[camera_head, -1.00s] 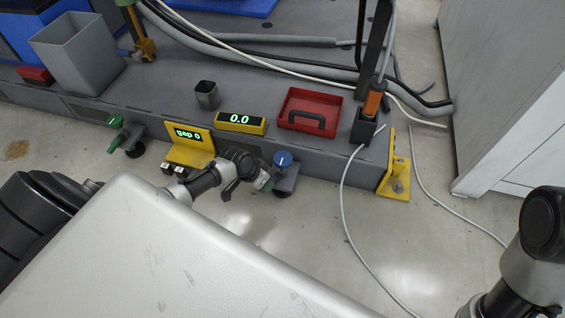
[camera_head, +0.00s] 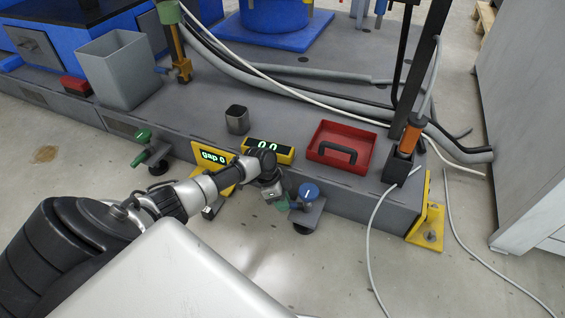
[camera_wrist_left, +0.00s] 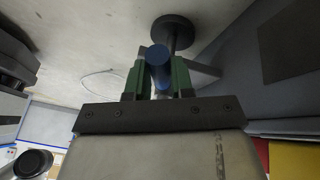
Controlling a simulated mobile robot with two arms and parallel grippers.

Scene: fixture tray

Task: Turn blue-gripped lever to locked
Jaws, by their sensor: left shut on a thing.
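The blue-gripped lever (camera_head: 308,191) is on a grey bracket at the front edge of the grey platform, with a dark round foot below it. From the head its blue part looks round with a white mark. My left gripper (camera_head: 284,204) reaches it from the left. In the left wrist view the blue grip (camera_wrist_left: 158,70) lies between the green fingers of my left gripper (camera_wrist_left: 157,78), which is shut on it. The dark foot shows just beyond. The lever's angle and any locked marking cannot be read. My right gripper is out of view.
A green-gripped lever (camera_head: 142,135) and a yellow "gap 0" display (camera_head: 214,158) stand left along the platform edge. A yellow display (camera_head: 283,154) reading 0.0, a red tray (camera_head: 368,138) and a grey cup (camera_head: 237,118) are behind. Cables (camera_head: 372,225) trail over the floor at right.

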